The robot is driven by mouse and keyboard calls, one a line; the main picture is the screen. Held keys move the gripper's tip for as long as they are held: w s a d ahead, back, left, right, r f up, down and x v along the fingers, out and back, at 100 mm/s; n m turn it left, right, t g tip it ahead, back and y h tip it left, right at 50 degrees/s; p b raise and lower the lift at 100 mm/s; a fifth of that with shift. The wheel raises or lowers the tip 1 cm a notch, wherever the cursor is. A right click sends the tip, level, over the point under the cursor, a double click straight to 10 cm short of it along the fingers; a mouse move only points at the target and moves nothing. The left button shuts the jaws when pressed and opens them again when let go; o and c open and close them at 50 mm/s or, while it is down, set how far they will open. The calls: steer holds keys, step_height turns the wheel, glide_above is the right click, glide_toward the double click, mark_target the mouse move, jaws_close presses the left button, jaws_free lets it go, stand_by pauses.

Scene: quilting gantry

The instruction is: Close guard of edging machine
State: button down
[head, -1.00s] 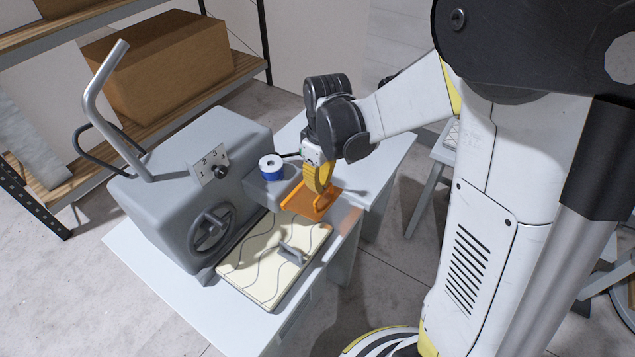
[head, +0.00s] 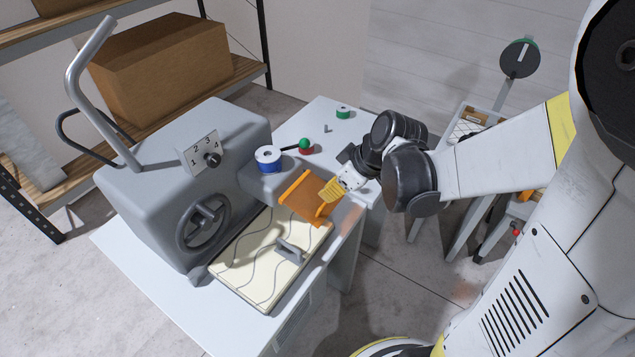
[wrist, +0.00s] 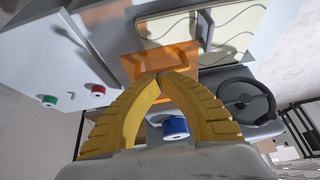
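The edging machine (head: 150,195) is a grey box with a handwheel (head: 203,222) and a numbered dial (head: 200,152). Its orange guard (head: 303,197) is a tilted plate at the machine's right side, above the far end of the cream fabric panel (head: 250,265); it also shows in the wrist view (wrist: 150,62). My gripper (head: 323,192) has yellow fingers at the guard's right edge, by its raised orange handle. In the wrist view the fingertips (wrist: 160,76) meet in front of the guard. Whether they pinch any of it is hidden.
A blue-banded spool (head: 268,158) sits on the machine's ledge. A bent grey tube (head: 85,90) rises at left. The floor right of the table is partly clear.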

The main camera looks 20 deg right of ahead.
mark_target(331, 207)
steer(key=f+t+y+b, duration=0.1)
steer(key=f+t+b, duration=0.1)
steer(key=b, duration=0.3)
steer(key=f+t+y+b, duration=0.2)
steer(key=f+b, duration=0.2)
steer(key=b, duration=0.1)
steer(key=shift+s+d+f+t+b, duration=0.2)
steer(key=shift+t+b, duration=0.1)
steer(key=shift+b, duration=0.1)
steer(key=f+b, duration=0.2)
steer(key=b, duration=0.1)
steer(key=w+a+f+y+b, duration=0.1)
steer(key=b, duration=0.1)
steer(key=shift+w+t, duration=0.1)
steer(key=shift+t, duration=0.2)
steer(key=shift+w+a+f+b, duration=0.25)
steer(key=shift+w+f+b, duration=0.1)
steer(key=shift+f+b, duration=0.2)
steer(key=shift+w+a+f+b, duration=0.2)
steer(key=shift+w+f+b, duration=0.15)
steer(key=shift+b, duration=0.2)
steer(key=shift+w+a+f+b, duration=0.25)
steer(key=shift+w+f+b, duration=0.1)
steer(key=shift+b, duration=0.05)
